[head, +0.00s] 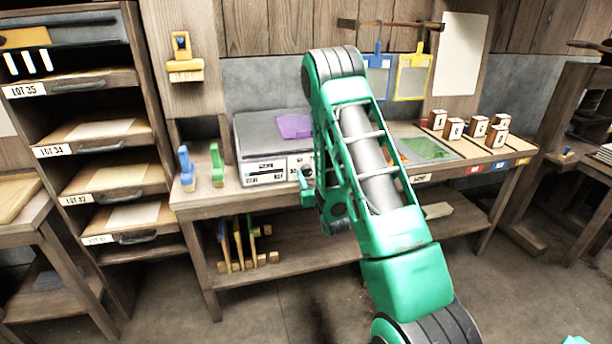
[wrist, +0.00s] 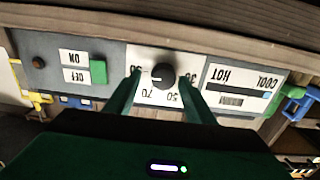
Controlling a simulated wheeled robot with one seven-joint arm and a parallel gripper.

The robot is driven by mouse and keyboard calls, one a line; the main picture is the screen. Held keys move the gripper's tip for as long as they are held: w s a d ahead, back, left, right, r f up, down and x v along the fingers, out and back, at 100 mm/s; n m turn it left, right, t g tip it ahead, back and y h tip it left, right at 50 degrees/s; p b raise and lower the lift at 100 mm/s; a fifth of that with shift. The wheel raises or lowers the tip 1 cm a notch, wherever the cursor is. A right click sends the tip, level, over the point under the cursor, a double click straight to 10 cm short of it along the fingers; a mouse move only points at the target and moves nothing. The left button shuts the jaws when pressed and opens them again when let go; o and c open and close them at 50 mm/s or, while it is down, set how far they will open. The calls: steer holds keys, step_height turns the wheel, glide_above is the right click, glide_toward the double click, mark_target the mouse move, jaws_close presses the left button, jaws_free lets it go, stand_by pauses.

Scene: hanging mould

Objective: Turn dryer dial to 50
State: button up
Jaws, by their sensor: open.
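The dryer (head: 262,140) is a grey box on the bench in the head view, with a white-labelled front panel. The wrist view shows this panel upside down, with the black round dial (wrist: 163,76) in the middle. Numbers 30, 50, 70 and apparently 90 ring the dial; 50 is at its lower right. A small white mark on the dial seems to point left, toward the 90 side. My gripper (wrist: 161,82) is open, with one green finger on each side of the dial. Contact cannot be told. In the head view my arm hides most of the dial area.
Beside the dial are a green switch (wrist: 98,72) with ON/OFF labels and a COOL/HOT gauge (wrist: 238,88). A purple sheet (head: 294,126) lies on the dryer. Blue (head: 187,168) and green (head: 216,165) tools stand on the bench to its left.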

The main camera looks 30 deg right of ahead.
steer(key=shift+w+a, duration=0.15)
steer(key=shift+a, duration=0.1)
steer(key=c, duration=1)
